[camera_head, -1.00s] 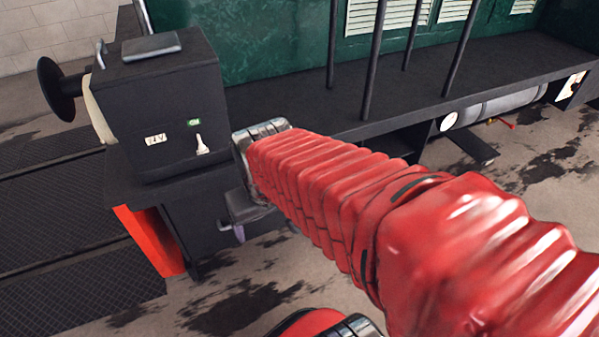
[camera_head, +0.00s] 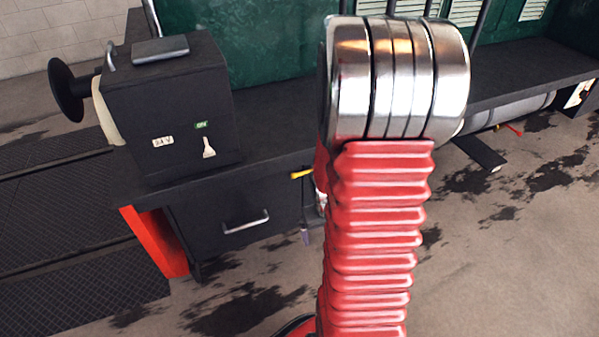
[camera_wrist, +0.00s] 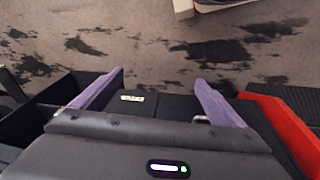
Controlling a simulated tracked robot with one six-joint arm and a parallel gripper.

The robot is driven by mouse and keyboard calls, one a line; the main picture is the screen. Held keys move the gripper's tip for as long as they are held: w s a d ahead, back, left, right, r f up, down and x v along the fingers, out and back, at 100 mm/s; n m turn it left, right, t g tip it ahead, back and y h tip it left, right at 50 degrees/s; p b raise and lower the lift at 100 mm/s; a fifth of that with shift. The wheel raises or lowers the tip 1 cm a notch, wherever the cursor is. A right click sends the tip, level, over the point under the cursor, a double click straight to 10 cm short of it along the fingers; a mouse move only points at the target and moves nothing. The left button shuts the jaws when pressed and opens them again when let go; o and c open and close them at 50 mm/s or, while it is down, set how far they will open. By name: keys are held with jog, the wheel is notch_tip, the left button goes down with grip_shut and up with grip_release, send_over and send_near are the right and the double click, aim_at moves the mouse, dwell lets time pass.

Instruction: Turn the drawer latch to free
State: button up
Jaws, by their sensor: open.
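The dark drawer (camera_head: 205,232) is under the bench, below the black box, and looks closed. Its silver bar handle (camera_head: 245,222) is in plain view. A small yellow lever (camera_head: 300,174), perhaps the latch, sticks out right of the drawer, partly hidden by my arm. In the wrist view, my gripper (camera_wrist: 157,92) is open, its two purple fingers apart with nothing seen between their tips. A small pale label (camera_wrist: 132,98) shows on a dark surface between the fingers. In the head view, only a bit of purple finger shows low beside my arm.
A black box (camera_head: 165,110) with a green tag and a white switch lever stands on the bench (camera_head: 265,110). A red upright panel (camera_head: 155,240) is left of the drawer. A grey cylinder (camera_head: 510,110) hangs under the bench at the right. The stained floor in front is open.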

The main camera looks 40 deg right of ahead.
aim_at(304, 173)
jog(key=w+d+f+t, duration=0.1)
jog(key=d+f+t, duration=0.25)
jog(key=f, duration=0.45)
jog(key=w+d+f+t, duration=0.15)
jog(key=d+f, duration=0.25)
jog(key=f, duration=0.4)
jog(key=w+r+n+t+h, duration=0.1)
jog(key=w+r+t+h, duration=0.2)
jog(key=w+r+t, duration=0.3)
notch_tip(304, 173, up, 7)
jog(key=t, duration=0.5)
jog(key=shift+w+n, duration=0.15)
jog(key=shift+n, duration=0.15)
jog(key=shift+w+d, duration=0.1)
jog(key=x, duration=1.3)
jog(key=shift+w+d+r, duration=0.1)
jog(key=shift+w, duration=0.2)
jog(key=shift+c, duration=0.3)
jog(key=shift+s+d, duration=0.1)
jog(key=shift+d, duration=0.1)
jog(key=c, duration=1.4)
